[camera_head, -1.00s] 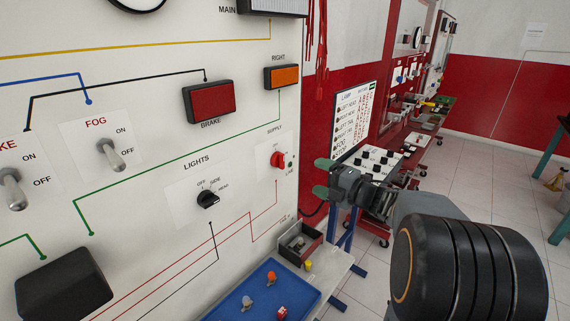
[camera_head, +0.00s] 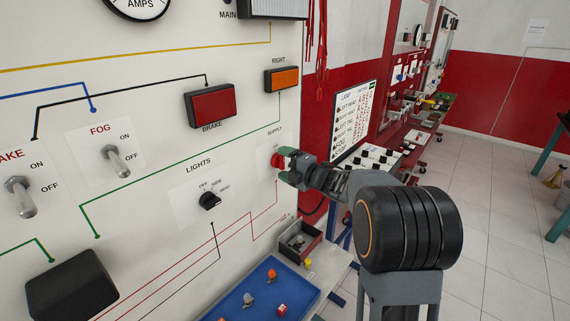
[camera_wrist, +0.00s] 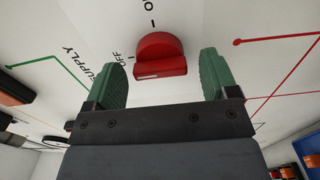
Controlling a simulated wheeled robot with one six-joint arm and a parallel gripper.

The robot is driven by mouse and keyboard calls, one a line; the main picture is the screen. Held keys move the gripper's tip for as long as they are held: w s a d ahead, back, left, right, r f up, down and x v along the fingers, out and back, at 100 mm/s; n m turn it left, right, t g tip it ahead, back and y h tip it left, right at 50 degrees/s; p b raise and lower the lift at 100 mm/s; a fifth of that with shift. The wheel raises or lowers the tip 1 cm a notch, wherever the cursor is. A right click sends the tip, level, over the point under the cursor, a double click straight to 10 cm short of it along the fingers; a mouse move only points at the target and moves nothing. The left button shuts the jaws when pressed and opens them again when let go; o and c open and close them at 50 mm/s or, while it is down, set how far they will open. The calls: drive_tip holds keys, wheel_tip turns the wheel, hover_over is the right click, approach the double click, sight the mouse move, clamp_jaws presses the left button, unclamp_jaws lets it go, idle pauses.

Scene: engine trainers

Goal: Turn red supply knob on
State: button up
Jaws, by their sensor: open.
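The red supply knob (camera_head: 276,160) is on the white panel under the SUPPLY label, at the panel's right side. In the wrist view the red knob (camera_wrist: 160,55) lies ahead of my gripper (camera_wrist: 165,80), between its two green fingers but a little beyond their tips. The bar of the knob runs across the picture, with the OFF mark to its left and another mark above it, partly cut off. My gripper is open, and in the head view (camera_head: 284,160) its fingertips are at the knob and hide part of it. I cannot tell whether they touch it.
The black LIGHTS knob (camera_head: 209,201) is left of and below the supply knob. The orange RIGHT lamp (camera_head: 281,78) is above it. Red cords (camera_head: 318,50) hang at the panel's right edge.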

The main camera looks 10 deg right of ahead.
drive_tip(key=shift+c, duration=0.5)
drive_tip(key=c, duration=0.8)
drive_tip(key=m+p, duration=0.2)
drive_tip(key=m, duration=0.3)
drive_tip(key=shift+r, duration=0.1)
drive_tip(key=m+p, duration=0.2)
drive_tip(key=m, duration=0.2)
drive_tip(key=shift+m, duration=0.3)
drive_tip(key=m+p, duration=0.3)
drive_tip(key=m, duration=0.1)
drive_tip(key=shift+m+p, duration=1)
drive_tip(key=shift+m, duration=1.1)
drive_tip(key=shift+f, duration=0.2)
